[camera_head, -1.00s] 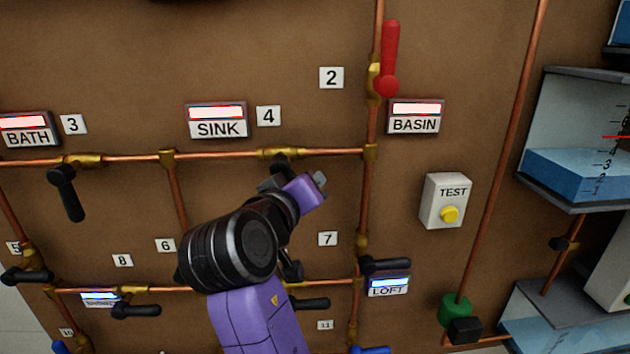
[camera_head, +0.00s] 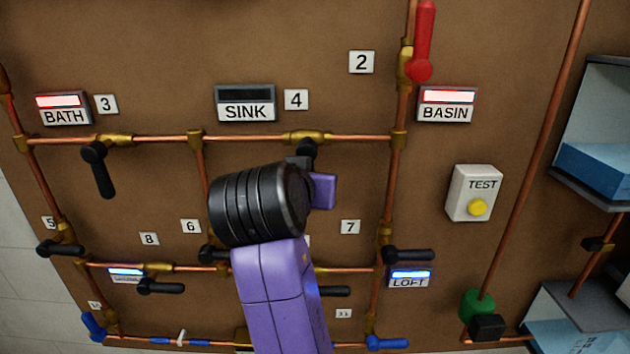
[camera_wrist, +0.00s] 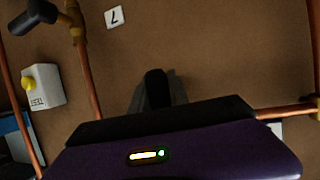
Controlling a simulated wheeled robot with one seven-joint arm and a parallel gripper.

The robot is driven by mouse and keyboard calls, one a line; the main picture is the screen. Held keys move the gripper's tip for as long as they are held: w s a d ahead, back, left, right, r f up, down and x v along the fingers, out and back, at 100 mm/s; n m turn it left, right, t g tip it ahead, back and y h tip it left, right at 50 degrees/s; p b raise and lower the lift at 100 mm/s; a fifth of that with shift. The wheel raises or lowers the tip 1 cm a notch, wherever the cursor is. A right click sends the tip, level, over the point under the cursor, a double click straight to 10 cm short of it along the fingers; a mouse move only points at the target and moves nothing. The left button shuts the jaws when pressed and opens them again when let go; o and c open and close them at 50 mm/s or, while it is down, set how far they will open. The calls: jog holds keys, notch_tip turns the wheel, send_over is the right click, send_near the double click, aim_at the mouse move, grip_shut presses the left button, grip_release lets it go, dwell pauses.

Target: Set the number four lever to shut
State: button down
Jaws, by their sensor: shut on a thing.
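The number four lever (camera_head: 308,148) is a black handle on a brass valve (camera_head: 306,137) in the horizontal copper pipe, below the number 4 plate (camera_head: 296,100). It hangs about straight down, across its pipe; its lower part is hidden by my arm. My gripper (camera_head: 303,163) is shut on the lever, mostly behind my black wrist. In the wrist view the black lever end (camera_wrist: 155,88) shows between the grey fingers. The SINK lamp (camera_head: 246,96) above is dark.
The BATH lamp (camera_head: 62,101) and BASIN lamp (camera_head: 447,96) glow red. The number three lever (camera_head: 102,172) hangs down at left; a red lever (camera_head: 423,42) points up at right. Several black levers sit lower. A TEST box (camera_head: 474,193) and a tank (camera_head: 598,170) stand right.

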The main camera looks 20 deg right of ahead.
jog(key=shift+a, duration=0.15)
dwell(0.3)
jog(key=c, duration=1.3)
grip_release()
jog(key=shift+o, duration=0.2)
jog(key=v, duration=0.7)
jog(key=shift+s+r, duration=0.15)
jog(key=shift+s, duration=0.2)
jog(key=shift+a, duration=0.1)
